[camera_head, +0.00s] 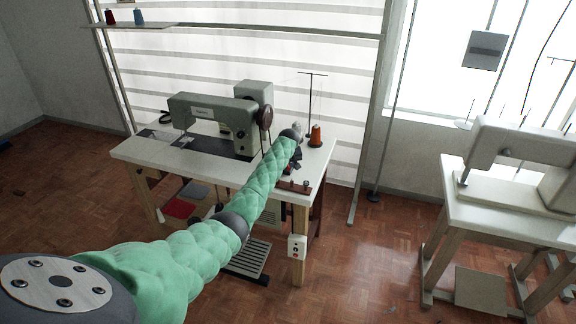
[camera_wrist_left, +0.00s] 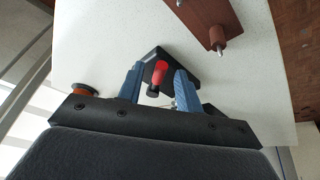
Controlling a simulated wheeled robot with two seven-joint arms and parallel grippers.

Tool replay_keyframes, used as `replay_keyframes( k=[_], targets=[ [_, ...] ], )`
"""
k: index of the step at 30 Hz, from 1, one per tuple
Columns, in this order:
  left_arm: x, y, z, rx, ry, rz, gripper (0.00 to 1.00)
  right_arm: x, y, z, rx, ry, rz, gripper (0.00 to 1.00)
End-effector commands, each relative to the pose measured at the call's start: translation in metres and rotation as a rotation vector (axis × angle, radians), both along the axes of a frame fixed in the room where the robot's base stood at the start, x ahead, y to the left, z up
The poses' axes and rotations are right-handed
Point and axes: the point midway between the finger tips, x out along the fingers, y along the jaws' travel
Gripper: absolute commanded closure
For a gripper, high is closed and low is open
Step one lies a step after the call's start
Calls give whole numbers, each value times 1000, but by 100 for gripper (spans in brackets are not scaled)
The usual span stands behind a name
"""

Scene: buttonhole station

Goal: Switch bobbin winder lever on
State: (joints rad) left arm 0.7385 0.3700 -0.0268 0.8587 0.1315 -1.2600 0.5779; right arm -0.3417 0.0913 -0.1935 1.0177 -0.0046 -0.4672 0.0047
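A red-handled lever (camera_wrist_left: 159,72) on a black base (camera_wrist_left: 178,66) sits on the white tabletop; it looks like the bobbin winder lever. In the left wrist view it stands between the blue fingers of my left gripper (camera_wrist_left: 160,78), with a gap on each side. The fingers are open and not closed on it. In the head view my left gripper (camera_head: 296,157) is small over the right part of the sewing table, and the lever is hard to make out there. Whether the lever is on or off cannot be told. My right gripper is in neither view.
A brown block with a metal pin (camera_wrist_left: 211,24) lies beside the lever. An orange thread cone (camera_head: 315,136) stands close behind the gripper. The sewing machine (camera_head: 215,115) is to the left on the white table (camera_head: 145,152). Another machine table (camera_head: 500,212) is at right.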

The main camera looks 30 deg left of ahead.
Motion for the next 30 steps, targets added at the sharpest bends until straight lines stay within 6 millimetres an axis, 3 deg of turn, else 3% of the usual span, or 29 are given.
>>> replay_keyframes(
  k=[1,6,7,20,30],
  targets=[
    [0,0,0,0,0,0,65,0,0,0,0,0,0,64],
    [0,0,0,0,0,0,98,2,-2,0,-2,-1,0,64],
    [0,0,0,0,0,0,100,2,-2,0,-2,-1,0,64],
    [-2,3,2,1,-1,-43,100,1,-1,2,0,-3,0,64],
    [-11,17,1,1,-2,-266,100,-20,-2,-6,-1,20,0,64]
  ],
)
